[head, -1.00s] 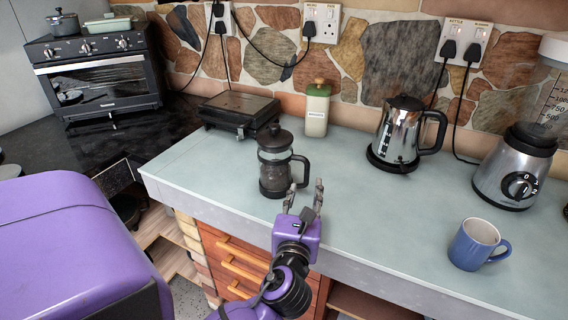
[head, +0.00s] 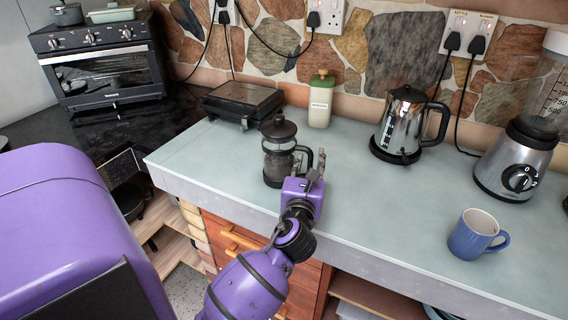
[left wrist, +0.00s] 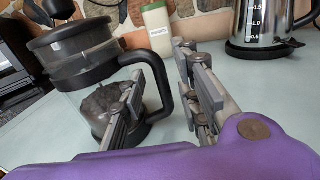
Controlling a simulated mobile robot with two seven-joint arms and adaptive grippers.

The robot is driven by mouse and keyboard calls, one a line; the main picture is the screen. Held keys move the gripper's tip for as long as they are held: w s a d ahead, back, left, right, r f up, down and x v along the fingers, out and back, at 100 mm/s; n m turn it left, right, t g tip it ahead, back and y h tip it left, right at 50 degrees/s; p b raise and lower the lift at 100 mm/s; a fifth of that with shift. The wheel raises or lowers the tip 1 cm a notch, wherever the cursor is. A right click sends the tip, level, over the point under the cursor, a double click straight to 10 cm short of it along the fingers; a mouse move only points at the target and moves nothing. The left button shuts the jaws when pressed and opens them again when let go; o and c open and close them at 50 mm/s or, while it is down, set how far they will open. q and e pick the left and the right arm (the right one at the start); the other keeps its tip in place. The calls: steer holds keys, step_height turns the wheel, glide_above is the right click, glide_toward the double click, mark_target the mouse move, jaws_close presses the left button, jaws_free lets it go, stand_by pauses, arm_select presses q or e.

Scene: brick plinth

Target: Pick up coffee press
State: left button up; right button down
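The coffee press (head: 275,148) stands upright on the counter near its front edge, with a black lid, clear body and black handle on its right side. In the left wrist view the press (left wrist: 70,62) fills the left side. My left gripper (head: 310,167) is close to the handle side of the press; it also shows in the left wrist view (left wrist: 165,72). Its fingers are apart. The handle's outer edge shows between them, partly hidden behind the left finger; I cannot tell whether they touch. My right gripper is not in view.
A cream bottle with a green lid (head: 320,101) and a dark grill (head: 241,103) stand behind the press. A kettle (head: 403,120), a blender (head: 517,160) and a blue mug (head: 473,240) are to the right. The counter (head: 375,215) is clear between press and mug.

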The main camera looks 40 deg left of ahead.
arm_select(q)
jaws_close()
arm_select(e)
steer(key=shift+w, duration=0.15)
arm_select(q)
steer(key=shift+r, duration=0.15)
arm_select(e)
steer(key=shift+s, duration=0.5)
arm_select(q)
steer(key=shift+r, duration=0.1)
